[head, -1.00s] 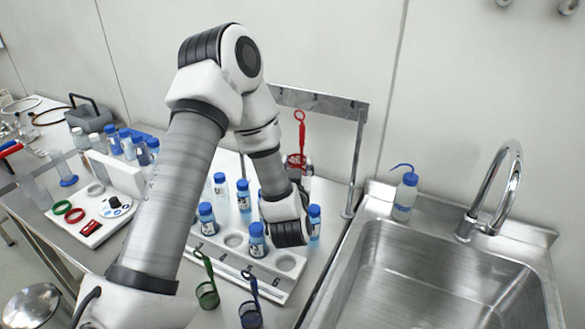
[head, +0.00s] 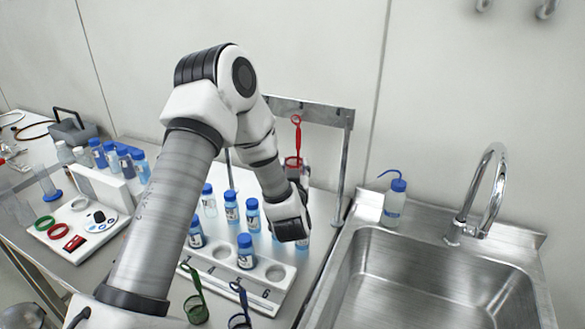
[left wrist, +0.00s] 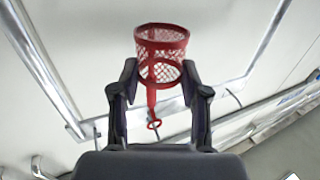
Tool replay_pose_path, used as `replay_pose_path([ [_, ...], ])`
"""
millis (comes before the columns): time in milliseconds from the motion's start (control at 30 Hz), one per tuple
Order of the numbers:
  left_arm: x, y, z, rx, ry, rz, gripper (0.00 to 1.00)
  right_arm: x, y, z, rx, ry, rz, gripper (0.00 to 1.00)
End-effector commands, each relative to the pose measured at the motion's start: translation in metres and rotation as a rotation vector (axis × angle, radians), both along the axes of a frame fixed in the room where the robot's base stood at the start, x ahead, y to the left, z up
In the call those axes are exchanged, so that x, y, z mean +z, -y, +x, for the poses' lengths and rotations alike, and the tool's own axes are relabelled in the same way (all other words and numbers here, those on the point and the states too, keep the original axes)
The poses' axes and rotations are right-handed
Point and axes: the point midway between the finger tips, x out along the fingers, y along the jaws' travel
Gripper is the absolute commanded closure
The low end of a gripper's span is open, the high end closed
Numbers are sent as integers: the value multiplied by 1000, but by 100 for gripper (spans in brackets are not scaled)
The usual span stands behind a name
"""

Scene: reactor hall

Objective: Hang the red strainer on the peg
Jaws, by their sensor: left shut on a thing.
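The red strainer (head: 297,140) is upright in the head view, its handle loop at the top in front of the lower edge of a metal bar. My left gripper (head: 302,174) is shut on it low down, near the basket. In the left wrist view the strainer's mesh basket (left wrist: 162,42) lies beyond the fingers (left wrist: 158,88), and its handle runs between them to the ring. The metal bar (head: 333,113) belongs to a stand on the bench. I cannot make out the peg, nor whether the loop touches it. My right gripper is not in view.
A white rack (head: 222,269) with blue-capped vials stands below my left arm. A green strainer (head: 196,307) and a blue strainer (head: 240,318) are in front of it. A wash bottle (head: 395,202), sink (head: 430,280) and tap (head: 485,185) lie to the right.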

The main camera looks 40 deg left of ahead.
Motion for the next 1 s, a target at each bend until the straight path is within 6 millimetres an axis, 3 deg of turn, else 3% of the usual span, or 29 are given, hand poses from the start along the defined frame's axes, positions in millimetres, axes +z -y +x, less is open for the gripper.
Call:
replay_pose_path([
  [467, 0, 0, 0, 0, -1, 1, 84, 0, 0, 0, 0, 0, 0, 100],
  [500, 0, 0, 0, 0, -1, 1, 51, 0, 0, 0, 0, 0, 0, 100],
  [567, 0, 0, 0, 0, 0, 0, 30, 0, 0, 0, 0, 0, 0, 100],
  [600, 0, 0, 0, 0, -1, 1, 26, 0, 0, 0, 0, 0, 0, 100],
  [1000, -1, 8, -8, -3, -3, 0, 26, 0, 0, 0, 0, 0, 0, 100],
])
